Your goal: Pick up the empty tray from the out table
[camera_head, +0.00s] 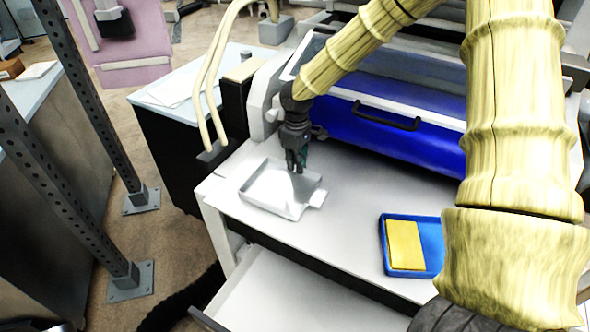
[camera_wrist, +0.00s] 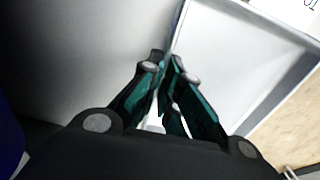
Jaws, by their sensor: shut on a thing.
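The empty white tray (camera_head: 278,190) is on the left part of the white out table (camera_head: 350,205) in the head view, with nothing in it. A small tab sticks out at its right side. My gripper (camera_head: 297,168) points down at the tray's far right edge. In the wrist view my gripper (camera_wrist: 165,85) has its dark green-sided fingers closed together on the wall of the tray (camera_wrist: 225,75). The tray looks level; I cannot tell if it touches the table or is slightly raised.
A blue tray (camera_head: 430,245) holding a yellow block (camera_head: 405,245) is on the table to the right. The blue machine cover (camera_head: 400,135) with a black handle stands behind. An open drawer (camera_head: 290,295) juts out below the table's front edge. Perforated posts (camera_head: 95,120) stand at left.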

